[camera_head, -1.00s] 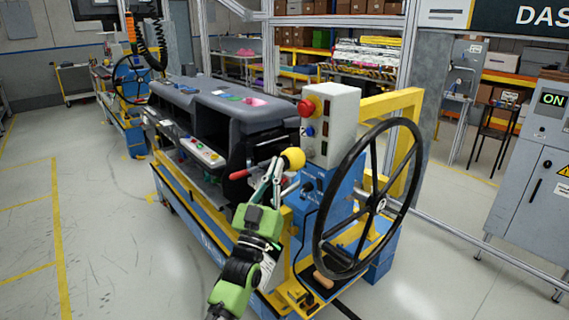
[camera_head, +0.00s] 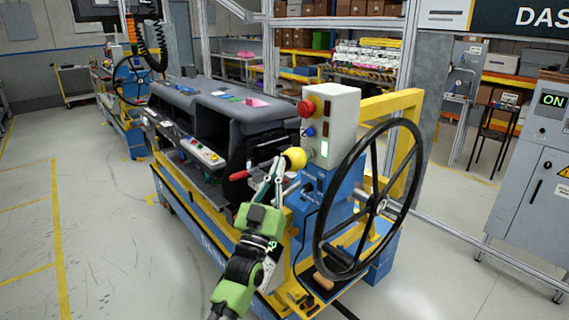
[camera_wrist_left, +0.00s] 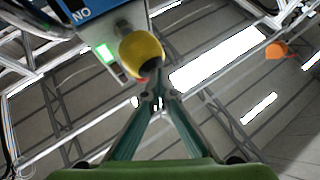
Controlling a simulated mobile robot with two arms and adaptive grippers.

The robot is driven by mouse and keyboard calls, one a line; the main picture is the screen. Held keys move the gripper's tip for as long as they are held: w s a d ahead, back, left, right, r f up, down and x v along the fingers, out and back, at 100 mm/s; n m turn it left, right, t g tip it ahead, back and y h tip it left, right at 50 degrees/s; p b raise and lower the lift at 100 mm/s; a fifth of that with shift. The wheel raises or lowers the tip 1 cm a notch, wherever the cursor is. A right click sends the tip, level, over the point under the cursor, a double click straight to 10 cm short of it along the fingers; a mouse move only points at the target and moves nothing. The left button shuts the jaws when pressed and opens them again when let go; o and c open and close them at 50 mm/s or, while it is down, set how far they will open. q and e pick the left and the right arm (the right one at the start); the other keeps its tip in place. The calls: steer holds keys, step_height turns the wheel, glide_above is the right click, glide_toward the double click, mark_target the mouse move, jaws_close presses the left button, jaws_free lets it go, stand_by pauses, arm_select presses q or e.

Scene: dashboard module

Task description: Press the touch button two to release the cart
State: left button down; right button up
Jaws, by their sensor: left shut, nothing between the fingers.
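The control box (camera_head: 330,115) stands on the blue cart post, with a red knob (camera_head: 306,108), a blue knob (camera_head: 309,131) and a lit green light (camera_head: 324,149) on it. A yellow ball-shaped button (camera_head: 296,157) sticks out at its lower left. It also shows large in the left wrist view (camera_wrist_left: 140,50), with a dark spot on its near side. My left gripper (camera_head: 279,163) is shut and empty, its fingertips at the yellow button. In the left wrist view the fingertips (camera_wrist_left: 155,92) overlap its lower edge; contact is hard to tell. My right gripper is not in view.
A dark dashboard module (camera_head: 225,105) sits on the cart at left. A red-tipped lever (camera_head: 238,176) is near my left gripper. The floor at left is clear.

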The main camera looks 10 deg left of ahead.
arm_select(q)
steer(key=shift+s+a+p, duration=0.35)
steer(key=shift+s+a, duration=0.15)
steer(key=shift+s, duration=0.15)
steer(key=s+a+p, duration=0.1)
steer(key=s, duration=0.1)
steer(key=s+a+p, duration=0.1)
steer(key=s+a, duration=0.1)
stand_by(0.4)
stand_by(0.4)
